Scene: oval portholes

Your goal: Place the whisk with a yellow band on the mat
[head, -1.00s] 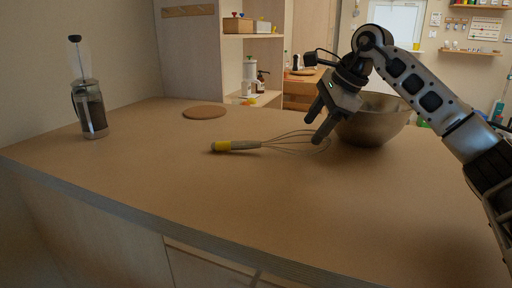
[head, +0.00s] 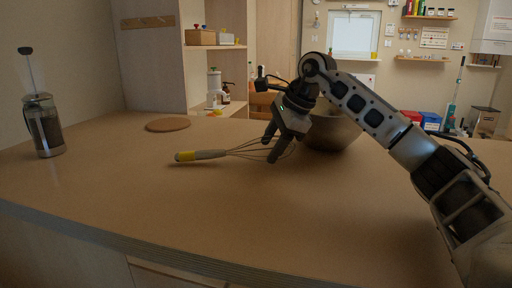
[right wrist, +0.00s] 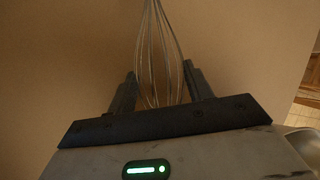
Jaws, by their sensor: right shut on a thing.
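The whisk (head: 208,155) has a grey handle with a yellow band at its left end and wire loops at its right. It is at the counter top, its handle pointing left; I cannot tell whether it is slightly raised. My right gripper (head: 271,148) is shut on the whisk's wire loops. In the right wrist view, the wires of the whisk (right wrist: 160,50) run between the two fingers of the right gripper (right wrist: 160,82). The mat (head: 168,125) is a flat round brown disc, bare, behind and left of the whisk. My left gripper is out of view.
A metal bowl (head: 332,132) stands right behind my right gripper. A French press (head: 45,128) stands at the far left of the counter (head: 230,210). The counter between the whisk and the mat is clear, as is its front part.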

